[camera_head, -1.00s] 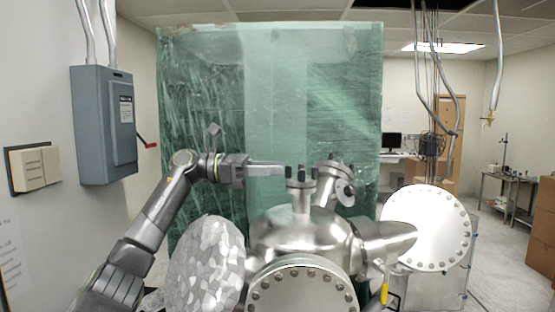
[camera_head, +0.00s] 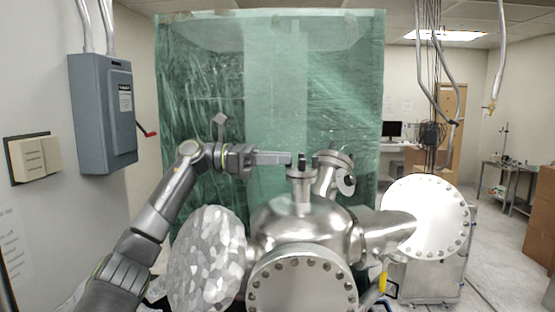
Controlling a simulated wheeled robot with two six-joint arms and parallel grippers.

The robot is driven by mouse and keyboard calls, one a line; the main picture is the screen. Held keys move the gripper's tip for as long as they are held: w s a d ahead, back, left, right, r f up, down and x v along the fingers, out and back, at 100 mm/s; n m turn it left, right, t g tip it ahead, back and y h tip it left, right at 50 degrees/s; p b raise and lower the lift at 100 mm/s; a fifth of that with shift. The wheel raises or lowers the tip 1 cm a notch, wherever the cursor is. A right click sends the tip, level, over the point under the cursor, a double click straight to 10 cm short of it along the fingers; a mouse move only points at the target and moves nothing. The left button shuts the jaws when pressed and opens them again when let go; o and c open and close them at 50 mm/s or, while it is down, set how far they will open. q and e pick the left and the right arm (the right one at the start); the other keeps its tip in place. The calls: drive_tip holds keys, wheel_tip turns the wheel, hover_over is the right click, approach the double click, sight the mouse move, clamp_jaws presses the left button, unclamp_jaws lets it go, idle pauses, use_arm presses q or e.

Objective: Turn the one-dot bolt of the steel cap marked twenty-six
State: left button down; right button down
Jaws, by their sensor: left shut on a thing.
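A small steel cap (camera_head: 301,175) sits on the upright neck at the top of the steel chamber (camera_head: 300,222). Dark bolts (camera_head: 315,162) stand up from its rim. My left gripper (camera_head: 288,159) reaches in level from the left, its long fingers at the cap's left edge. It is shut on a bolt there, which the fingers mostly hide. The dots on the bolts and the number on the cap are too small to read. A second capped port (camera_head: 338,160) leans to the right just behind. My right gripper is not in view.
A large bolted flange (camera_head: 302,285) faces me in front, and another round flange (camera_head: 426,218) stands at the right. A foil-wrapped part (camera_head: 206,260) is below my left arm. A green plastic sheet (camera_head: 270,90) hangs behind. A grey switch box (camera_head: 103,115) is on the left wall.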

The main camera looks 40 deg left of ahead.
use_arm(q)
drive_tip(key=shift+s+f+n+t+y+b, duration=0.2)
drive_tip(key=shift+n+t+y+b, duration=0.2)
drive_tip(key=shift+n+t+b, duration=0.25)
drive_tip(key=shift+d+n+t+y+b, duration=0.15)
drive_tip(key=shift+n+t+y+b, duration=0.3)
drive_tip(key=shift+t+y+b, duration=0.25)
drive_tip(key=shift+s+d+r+n+t+y, duration=0.1)
drive_tip(key=shift+s+d+n+t+y, duration=0.05)
drive_tip(key=shift+n+t+y, duration=0.55)
drive_tip(key=n+t+y, duration=0.2)
drive_tip(key=y, duration=0.1)
drive_tip(key=shift+s+d, duration=0.15)
drive_tip(key=shift+d, duration=0.1)
drive_tip(key=shift+d+n+t+y+b, duration=0.15)
drive_tip(key=shift+n+t+y+b, duration=0.35)
drive_tip(key=shift+n+y, duration=0.45)
drive_tip(key=shift+d+n+t+y+b, duration=0.1)
drive_tip(key=shift+n+t+y+b, duration=0.4)
drive_tip(key=shift+y, duration=0.75)
drive_tip(key=shift+n+y, duration=0.4)
drive_tip(key=shift+n, duration=0.05)
drive_tip(key=c, duration=1.4)
unclamp_jaws()
drive_tip(key=shift+c, duration=0.2)
